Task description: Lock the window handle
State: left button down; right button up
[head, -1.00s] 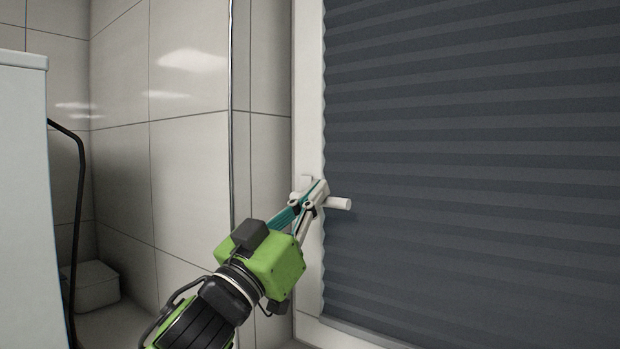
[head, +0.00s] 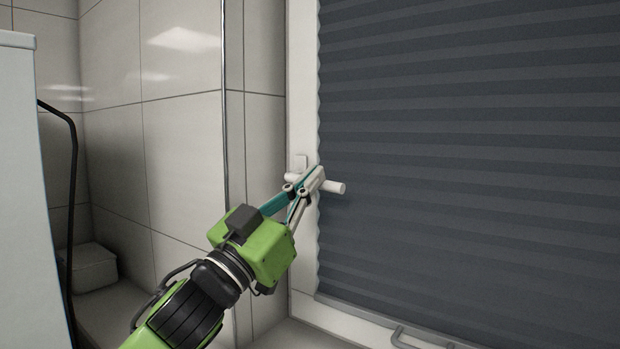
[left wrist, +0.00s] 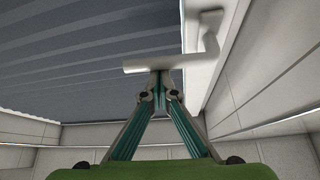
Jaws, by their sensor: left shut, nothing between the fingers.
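The white window handle (head: 337,187) is on the white window frame (head: 302,100), left of a dark pleated blind. Its lever sticks out sideways, roughly level, to the right in the head view. My left gripper (head: 316,176) is shut and empty, its fingertips at the lever and hiding its middle part. In the left wrist view the handle (left wrist: 196,58) shows its lever crossing just beyond the closed fingertips (left wrist: 160,78). They look touching or very near; I cannot tell which. My right gripper is not in view.
The dark blind (head: 470,150) fills the right side. A light grey bar (head: 415,336) shows at the bottom right. A pale cabinet (head: 22,190) and a black hose (head: 73,200) stand at the left. Tiled walls (head: 180,130) lie behind my left arm.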

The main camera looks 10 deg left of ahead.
pick_arm(q)
jog(key=w+a+f+m+g+h+p, duration=0.2)
jog(key=a+f+m+g+h+p, duration=0.2)
jog(key=f+m, duration=0.3)
jog(key=a+m, duration=0.1)
jog(key=m, duration=0.2)
jog(key=shift+w+a+f+g+h, duration=0.2)
jog(key=shift+g+h, duration=0.1)
jog(key=shift+g, duration=0.1)
dwell(0.3)
jog(key=shift+a, duration=0.2)
dwell(0.6)
jog(key=shift+p, duration=0.3)
